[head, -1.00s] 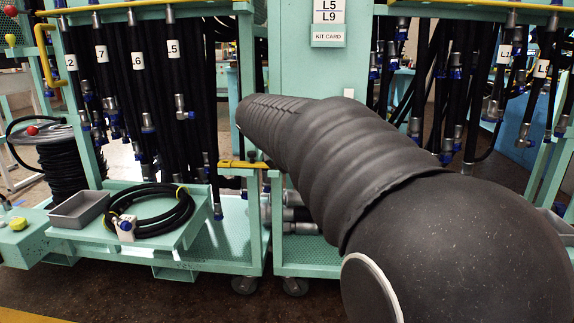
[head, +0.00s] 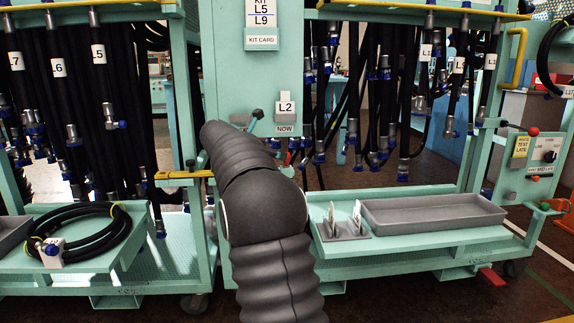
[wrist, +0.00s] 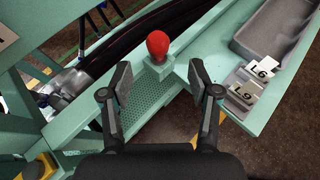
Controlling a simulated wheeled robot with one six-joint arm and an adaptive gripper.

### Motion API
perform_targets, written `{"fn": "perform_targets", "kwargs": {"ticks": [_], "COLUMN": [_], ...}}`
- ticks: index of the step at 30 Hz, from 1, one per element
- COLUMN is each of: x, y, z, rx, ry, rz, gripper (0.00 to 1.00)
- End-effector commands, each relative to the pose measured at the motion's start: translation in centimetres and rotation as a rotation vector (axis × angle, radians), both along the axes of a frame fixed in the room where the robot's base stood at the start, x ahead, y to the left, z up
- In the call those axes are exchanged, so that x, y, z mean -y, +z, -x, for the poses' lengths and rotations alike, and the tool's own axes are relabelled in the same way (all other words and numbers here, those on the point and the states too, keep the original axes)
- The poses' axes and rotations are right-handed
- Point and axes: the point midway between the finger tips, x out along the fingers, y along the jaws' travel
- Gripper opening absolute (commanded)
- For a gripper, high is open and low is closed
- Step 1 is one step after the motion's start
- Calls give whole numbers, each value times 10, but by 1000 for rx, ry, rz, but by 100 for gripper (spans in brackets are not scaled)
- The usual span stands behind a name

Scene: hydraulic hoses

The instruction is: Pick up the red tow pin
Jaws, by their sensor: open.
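The red tow pin (wrist: 158,45) shows in the wrist view as a round red knob standing on a small green block at the corner of the green cart frame. My gripper (wrist: 160,77) is open, with one finger on each side and the pin beyond the gap, a little above the fingertips in the picture. Nothing is between the fingers. A small red spot (head: 292,157) beside the post may be the pin, but is too small to be sure.
A long grey tray (head: 435,212) and a holder with upright cards (head: 345,228) lie on the right cart's shelf. Coiled black hose (head: 85,235) lies on the left shelf. Hoses hang on both sides. The L2 card (head: 285,107) is on the middle post.

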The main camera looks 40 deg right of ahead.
Motion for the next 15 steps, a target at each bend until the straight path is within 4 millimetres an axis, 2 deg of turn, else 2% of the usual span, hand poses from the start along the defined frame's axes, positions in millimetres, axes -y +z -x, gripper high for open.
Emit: {"fn": "perform_targets", "kwargs": {"ticks": [3, 11, 15], "x": [14, 29, 47], "y": [-7, -14, -21], "z": [-3, -7, -12], "rx": [0, 1, 2], "ry": [-1, 0, -2], "rz": [0, 0, -1], "gripper": [61, 61, 61]}}
